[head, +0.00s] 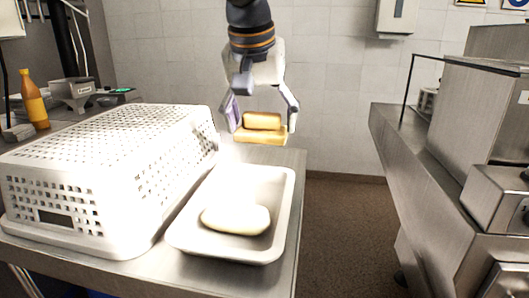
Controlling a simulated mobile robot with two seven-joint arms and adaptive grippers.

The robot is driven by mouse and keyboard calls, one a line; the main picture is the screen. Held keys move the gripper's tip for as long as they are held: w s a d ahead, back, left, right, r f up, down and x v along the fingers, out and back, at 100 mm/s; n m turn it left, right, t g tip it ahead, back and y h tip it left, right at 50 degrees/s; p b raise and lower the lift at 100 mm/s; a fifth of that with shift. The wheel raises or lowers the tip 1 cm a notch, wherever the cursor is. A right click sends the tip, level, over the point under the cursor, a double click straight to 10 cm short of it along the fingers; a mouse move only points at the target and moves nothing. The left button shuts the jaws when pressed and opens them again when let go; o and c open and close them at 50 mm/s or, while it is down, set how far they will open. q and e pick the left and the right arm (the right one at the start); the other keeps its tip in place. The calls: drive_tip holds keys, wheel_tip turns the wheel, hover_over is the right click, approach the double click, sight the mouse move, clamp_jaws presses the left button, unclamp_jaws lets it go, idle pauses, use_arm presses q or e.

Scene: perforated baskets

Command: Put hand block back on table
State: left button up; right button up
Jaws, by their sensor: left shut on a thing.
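The hand block (261,135) is a yellow-tan block with a wider flat lower part and a narrower rounded upper part. It is in the middle of the head view, past the far end of the metal table (283,262). My left gripper (264,126) hangs from the top of the view, with a finger on either side of the block. It is shut on the block, which looks level and held up in the air. How far it is above or beyond the table edge is hard to tell. My right gripper is not in view.
A white perforated basket (110,150), apparently upside down, covers the table's left. A white tray (184,240) holding a pale oval lump (236,219) stands beside it. An orange bottle (34,100) is at the back left. Steel counters (405,155) stand right, across open floor.

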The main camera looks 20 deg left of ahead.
sight(256, 112)
use_arm(q)
drive_tip(key=w+f, duration=0.1)
drive_tip(key=w+a+f, duration=0.1)
drive_tip(key=f, duration=0.1)
drive_tip(key=w+f, duration=0.1)
drive_tip(key=f, duration=0.1)
drive_tip(key=shift+w+a, duration=0.25)
drive_tip(key=shift+a, duration=0.15)
drive_tip(key=shift+f, duration=1.5)
drive_tip(key=shift+f, duration=0.15)
drive_tip(key=o, duration=1.2)
drive_tip(key=v, duration=1.2)
